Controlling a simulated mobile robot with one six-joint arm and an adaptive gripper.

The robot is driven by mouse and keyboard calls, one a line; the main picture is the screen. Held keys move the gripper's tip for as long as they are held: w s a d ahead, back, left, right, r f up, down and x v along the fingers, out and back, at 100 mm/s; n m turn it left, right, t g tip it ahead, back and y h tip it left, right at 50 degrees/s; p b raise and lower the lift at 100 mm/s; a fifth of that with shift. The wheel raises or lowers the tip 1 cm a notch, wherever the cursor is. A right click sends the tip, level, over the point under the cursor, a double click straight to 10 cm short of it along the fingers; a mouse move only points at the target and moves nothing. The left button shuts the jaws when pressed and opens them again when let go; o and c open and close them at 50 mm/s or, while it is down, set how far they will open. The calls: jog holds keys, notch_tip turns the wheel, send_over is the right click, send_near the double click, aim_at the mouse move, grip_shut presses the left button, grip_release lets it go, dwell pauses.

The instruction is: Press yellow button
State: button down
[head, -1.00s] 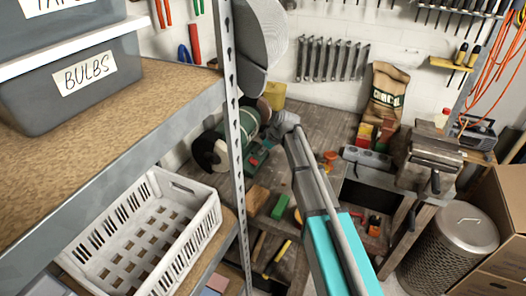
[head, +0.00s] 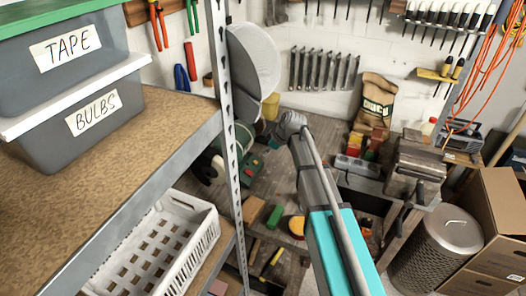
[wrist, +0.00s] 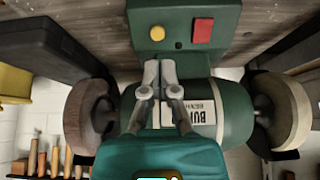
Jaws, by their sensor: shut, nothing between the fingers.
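The yellow button (wrist: 156,33) is a small round knob on the green base plate of a bench grinder, in the upper middle of the wrist view. A red square switch (wrist: 202,32) sits just to its right. The green grinder (wrist: 232,112) carries a white label and a wheel at each end. My gripper (wrist: 158,66) is shut and empty, its fingertips pointing toward the plate, just below the button in the picture and apart from it. In the head view the grinder (head: 243,139) is partly hidden by a shelf post; the button cannot be made out there.
A metal shelf post (head: 232,150) stands close to the left of my arm. A shelf holds grey bins (head: 75,110) and a white crate (head: 160,250). The wooden bench (head: 325,130) bears a sack (head: 375,100), a vise (head: 415,170) and small blocks.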

jog(key=shift+p+v, duration=2.2)
jog(key=shift+v, duration=0.7)
jog(key=shift+d, duration=0.1)
jog(key=s+d+f+m+g+h, duration=0.1)
jog(key=s+d+m+h, duration=0.1)
jog(key=s+d+m, duration=0.5)
jog(key=s+d+f+m+g+h, duration=0.1)
jog(key=s+d+m+h, duration=0.2)
jog(key=s, duration=1.4)
jog(key=d+m, duration=0.4)
jog(key=d, duration=0.3)
jog(key=shift+d+f+h, duration=0.2)
jog(key=shift+f+h, duration=0.1)
